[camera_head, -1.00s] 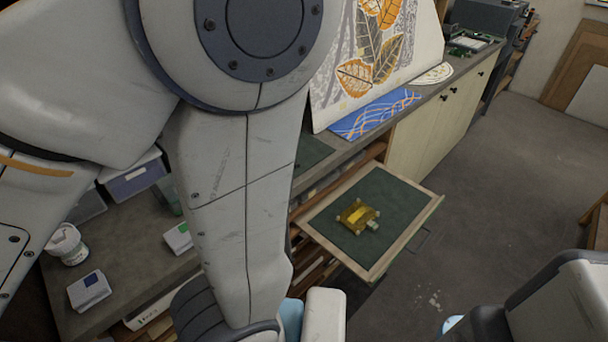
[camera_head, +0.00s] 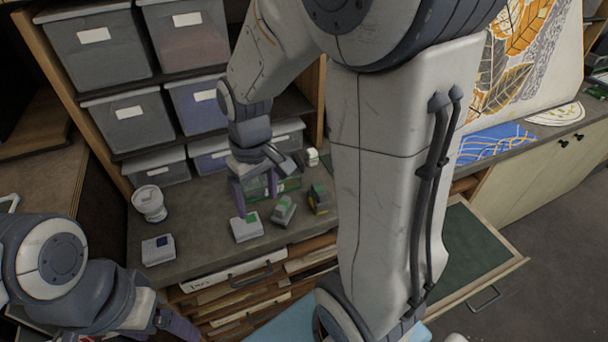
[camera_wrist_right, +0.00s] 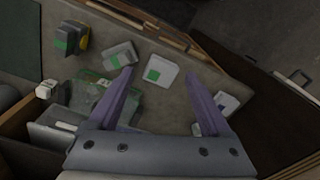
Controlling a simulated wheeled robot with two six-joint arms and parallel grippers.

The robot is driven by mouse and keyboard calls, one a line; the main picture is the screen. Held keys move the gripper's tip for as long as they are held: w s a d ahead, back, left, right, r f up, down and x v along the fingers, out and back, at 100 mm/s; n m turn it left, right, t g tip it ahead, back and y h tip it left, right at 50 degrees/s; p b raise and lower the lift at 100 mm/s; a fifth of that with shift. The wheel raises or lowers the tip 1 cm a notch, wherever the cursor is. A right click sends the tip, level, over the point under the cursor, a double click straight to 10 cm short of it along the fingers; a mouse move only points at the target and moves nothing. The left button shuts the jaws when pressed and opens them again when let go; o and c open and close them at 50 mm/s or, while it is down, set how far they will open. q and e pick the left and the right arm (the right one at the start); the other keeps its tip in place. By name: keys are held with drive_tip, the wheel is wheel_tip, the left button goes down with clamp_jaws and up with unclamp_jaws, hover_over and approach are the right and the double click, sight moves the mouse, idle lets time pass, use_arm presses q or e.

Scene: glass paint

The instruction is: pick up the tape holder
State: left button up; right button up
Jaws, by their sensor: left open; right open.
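I cannot tell for sure which thing is the tape holder. Two small holder-like things stand on the counter: a grey one with a green part (camera_head: 283,210) and a dark and yellow one with a green part (camera_head: 318,200). Both show in the right wrist view, the grey one (camera_wrist_right: 120,55) left of the fingertips and the dark and yellow one (camera_wrist_right: 70,37) further left. My right gripper (camera_head: 256,192) is open, empty and above the counter. In its wrist view a white box with a green mark (camera_wrist_right: 160,70) appears between the fingertips. My left gripper (camera_head: 145,325) is open at lower left, partly cut off.
A green clear box (camera_wrist_right: 90,90) lies near the right gripper. A white box with a blue mark (camera_head: 158,250) and a white tub (camera_head: 149,203) stand on the counter (camera_head: 195,205). Grey bins (camera_head: 95,45) fill shelves behind. A drawer (camera_head: 470,250) juts out at right, partly hidden by my arm.

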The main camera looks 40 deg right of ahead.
drive_tip(key=w+d+m+p, duration=0.1)
drive_tip(key=w+d+m, duration=0.15)
drive_tip(key=d, duration=0.75)
drive_tip(key=m+p, duration=0.1)
drive_tip(key=m, duration=0.1)
hover_over(319, 189)
drive_tip(key=shift+f+n, duration=0.25)
drive_tip(key=shift+f, duration=0.35)
drive_tip(key=f, duration=0.3)
drive_tip(key=f+p, duration=0.1)
drive_tip(key=shift+d+f, duration=0.25)
drive_tip(key=f, duration=0.1)
drive_tip(key=f+p, duration=0.1)
drive_tip(key=f, duration=0.1)
drive_tip(key=f+p, duration=0.1)
drive_tip(key=f, duration=0.1)
drive_tip(key=shift+a, duration=0.25)
drive_tip(key=shift+f, duration=0.5)
drive_tip(key=shift+w, duration=0.1)
clamp_jaws()
drive_tip(key=shift+r, duration=0.1)
